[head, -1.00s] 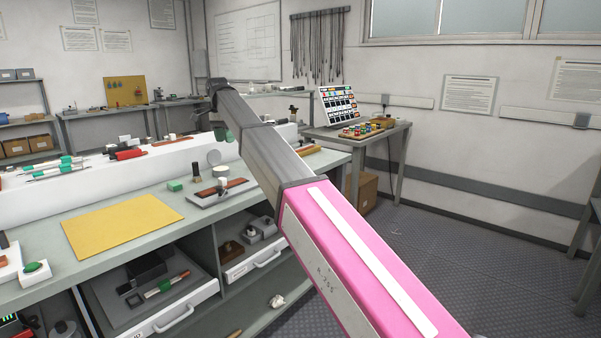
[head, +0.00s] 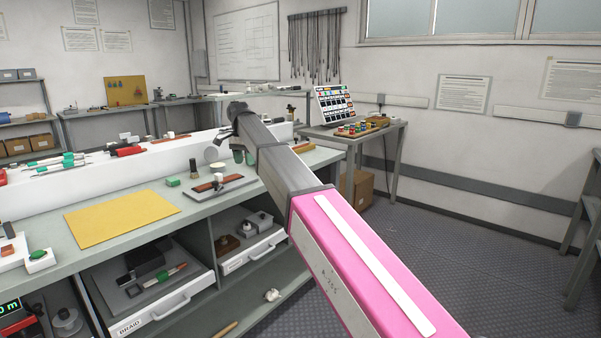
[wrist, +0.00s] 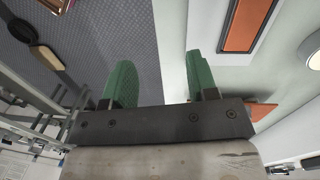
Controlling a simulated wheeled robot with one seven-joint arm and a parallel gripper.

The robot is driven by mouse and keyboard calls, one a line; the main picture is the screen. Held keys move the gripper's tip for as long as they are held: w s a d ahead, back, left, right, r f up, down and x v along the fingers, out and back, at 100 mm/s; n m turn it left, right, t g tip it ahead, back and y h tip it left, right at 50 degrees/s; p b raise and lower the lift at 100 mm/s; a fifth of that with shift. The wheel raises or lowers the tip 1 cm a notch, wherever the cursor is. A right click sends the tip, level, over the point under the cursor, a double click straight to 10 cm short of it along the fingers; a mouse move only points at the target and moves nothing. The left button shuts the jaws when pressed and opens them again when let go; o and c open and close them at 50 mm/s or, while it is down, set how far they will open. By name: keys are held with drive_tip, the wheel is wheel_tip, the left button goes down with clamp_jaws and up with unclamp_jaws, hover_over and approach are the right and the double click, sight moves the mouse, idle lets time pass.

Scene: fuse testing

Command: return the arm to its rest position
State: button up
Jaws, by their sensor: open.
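My arm reaches from the bottom right of the head view toward the workbench, with a pink link nearest the camera. My gripper (head: 243,155) is small and partly hidden by the arm there, above the bench's right part. In the wrist view, the two green fingers of my gripper (wrist: 160,82) stand apart with nothing between them. The bench edge and dark floor show beyond them.
The workbench (head: 60,260) holds a yellow mat (head: 122,215) and a brown-topped plate (head: 217,187) close to my gripper. Drawers are below. A side table (head: 385,132) with coloured jars stands behind. The patterned floor (head: 450,235) at right is clear.

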drive_tip(key=s+d+f+n, duration=0.2)
drive_tip(key=s+d+f, duration=0.2)
drive_tip(key=d+f, duration=0.75)
drive_tip(key=s+d+f+n, duration=0.1)
drive_tip(key=s+d+f, duration=0.3)
drive_tip(key=d+f, duration=0.75)
drive_tip(key=s+d+f+n, duration=0.4)
drive_tip(key=s+d+f, duration=1.3)
drive_tip(key=s, duration=0.2)
drive_tip(key=shift+t+y, duration=0.3)
drive_tip(key=shift+y, duration=0.1)
drive_tip(key=shift+f, duration=0.1)
